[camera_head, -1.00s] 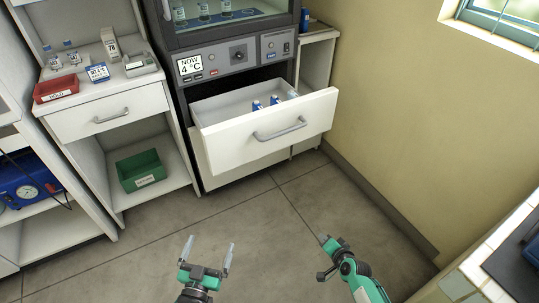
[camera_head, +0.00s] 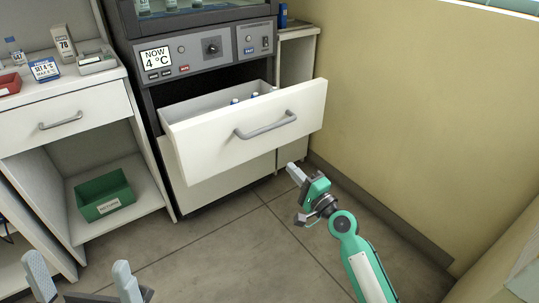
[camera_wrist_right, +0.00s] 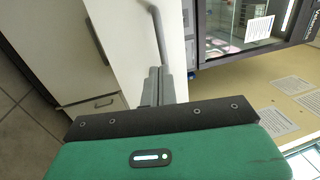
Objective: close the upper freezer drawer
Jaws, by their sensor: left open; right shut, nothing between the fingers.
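The upper freezer drawer (camera_head: 215,140) is pulled out below the dark cabinet, with a white front and a grey bar handle (camera_head: 266,125). Small vials with blue and white parts show inside it. My right gripper (camera_head: 293,172) is shut and empty, low in front of the drawer's right part and below the handle. In the right wrist view, the shut fingers (camera_wrist_right: 158,80) point toward the white drawer front (camera_wrist_right: 125,40), beneath the handle (camera_wrist_right: 156,30); contact cannot be told. My left gripper (camera_head: 84,275) is open and empty at the bottom left, away from the drawer.
A control panel (camera_head: 205,50) reading 4 °C sits above the drawer. A white bench (camera_head: 60,122) with its own drawer stands left, a green bin (camera_head: 103,194) on its lower shelf. A beige wall (camera_head: 410,120) closes off the right. The floor (camera_head: 235,245) in front is clear.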

